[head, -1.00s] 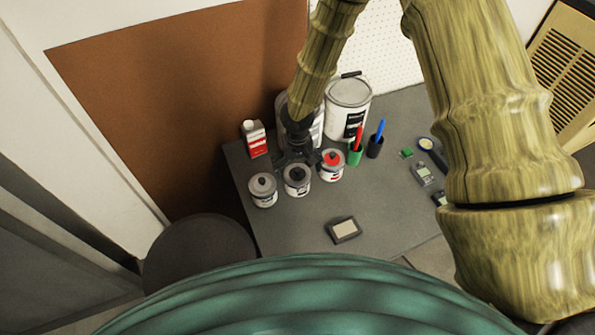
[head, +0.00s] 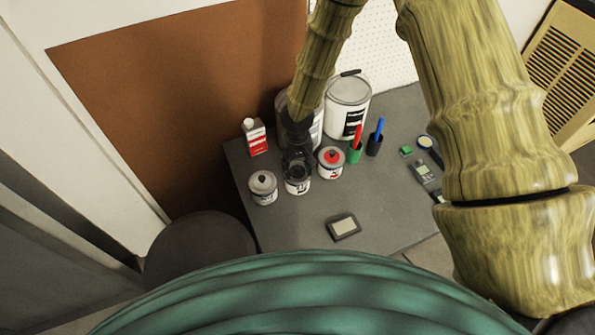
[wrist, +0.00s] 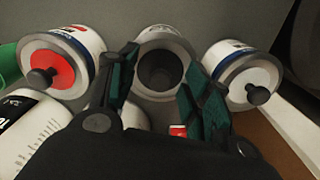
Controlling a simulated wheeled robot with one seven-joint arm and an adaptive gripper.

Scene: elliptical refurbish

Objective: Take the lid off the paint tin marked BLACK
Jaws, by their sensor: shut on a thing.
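The tin with the black lid (wrist: 160,70) stands in the middle of the wrist view, between my fingers. In the head view, the body of this tin (head: 298,187) shows below my gripper (head: 297,164), between two similar tins. My gripper, also in the wrist view (wrist: 158,82), is shut on the black lid from above. The fingers hide part of the lid, and its exact contact point is unclear. The lid appears seated on the tin. The tin's label is too small to read.
A red-lidded tin (head: 331,164) and a grey-lidded tin (head: 263,188) stand close on either side. Behind are a red-and-white bottle (head: 255,138) and a large white can (head: 348,105). A small framed pad (head: 343,228) lies in front. The front tabletop is mostly clear.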

